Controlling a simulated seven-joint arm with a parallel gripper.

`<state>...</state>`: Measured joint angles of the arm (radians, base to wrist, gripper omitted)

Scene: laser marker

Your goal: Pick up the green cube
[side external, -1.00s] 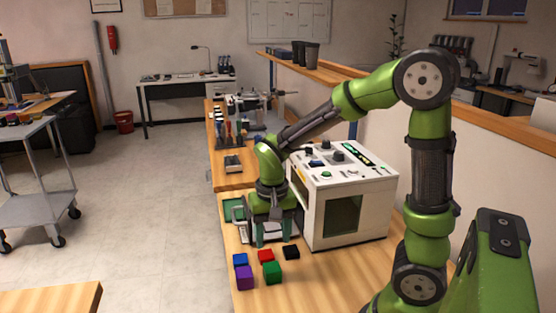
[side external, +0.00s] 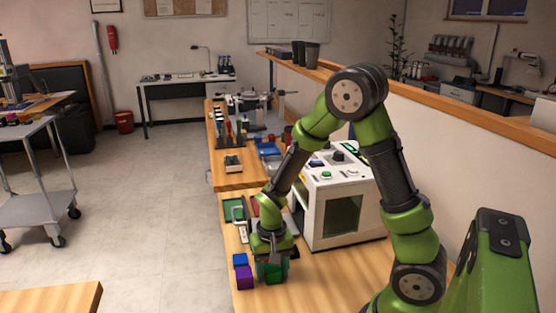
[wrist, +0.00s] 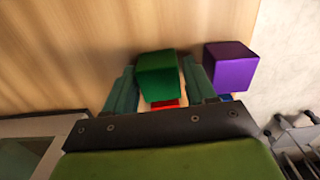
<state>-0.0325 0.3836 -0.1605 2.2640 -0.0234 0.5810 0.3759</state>
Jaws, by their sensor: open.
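The green cube (wrist: 158,75) stands on the wooden bench, between the two fingers of my gripper (wrist: 160,88) in the wrist view. My gripper is open, with a finger on each side of the cube and a narrow gap showing on both sides. In the side external view my gripper (side external: 271,268) is low over the cubes, and the green cube (side external: 270,271) is partly hidden behind its fingers.
A purple cube (wrist: 229,66) stands close to the right finger in the wrist view. A blue cube (side external: 240,259) is behind it. A red cube (wrist: 165,104) shows just past the green one. The white laser marker (side external: 345,215) stands to the right.

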